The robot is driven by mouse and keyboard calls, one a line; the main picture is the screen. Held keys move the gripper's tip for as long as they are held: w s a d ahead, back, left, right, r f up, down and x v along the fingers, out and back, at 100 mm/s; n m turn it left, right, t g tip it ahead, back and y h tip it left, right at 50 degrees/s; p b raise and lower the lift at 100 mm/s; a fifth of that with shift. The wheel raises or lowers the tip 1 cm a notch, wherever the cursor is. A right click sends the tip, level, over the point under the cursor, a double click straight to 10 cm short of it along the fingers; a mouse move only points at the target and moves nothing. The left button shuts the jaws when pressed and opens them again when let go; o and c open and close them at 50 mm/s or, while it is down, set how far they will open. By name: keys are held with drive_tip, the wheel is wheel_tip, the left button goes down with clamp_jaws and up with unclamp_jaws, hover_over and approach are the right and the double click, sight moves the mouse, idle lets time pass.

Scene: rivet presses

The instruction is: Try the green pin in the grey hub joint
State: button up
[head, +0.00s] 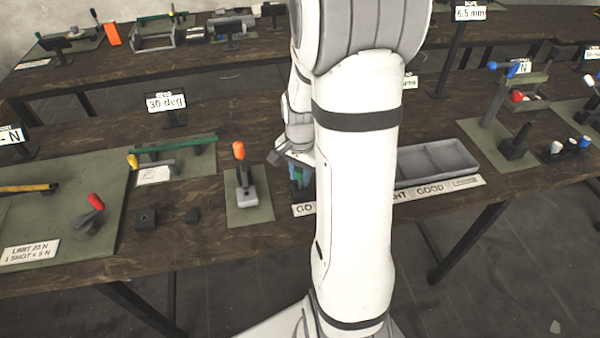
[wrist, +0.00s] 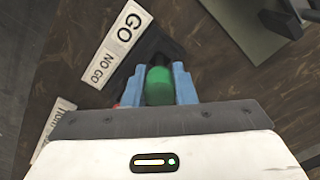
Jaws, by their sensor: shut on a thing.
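My gripper (wrist: 158,88) has its two blue fingers closed on the green pin (wrist: 159,87), whose rounded end shows between them in the wrist view. A dark block (wrist: 158,52) lies just beyond the fingers; I cannot tell whether the pin touches it. In the head view my gripper (head: 298,178) is partly hidden behind my white arm, low over the bench beside the GO label. I cannot make out the grey hub joint for certain; a grey part (wrist: 282,18) on a green mat shows at the top right of the wrist view.
A GO / NO GO card (wrist: 117,42) lies beside the dark block. A grey divided tray (head: 440,163) stands right of my arm. A grey fixture with an orange-handled lever (head: 239,152) stands on a mat to the left. Bare wooden bench (head: 185,245) lies in front.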

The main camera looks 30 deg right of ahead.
drive_tip(key=shift+f+b, duration=0.5)
drive_tip(key=shift+f, duration=0.2)
drive_tip(key=o, duration=1)
drive_tip(key=shift+o, duration=0.2)
wheel_tip(320, 180, up, 8)
drive_tip(key=shift+f, duration=0.1)
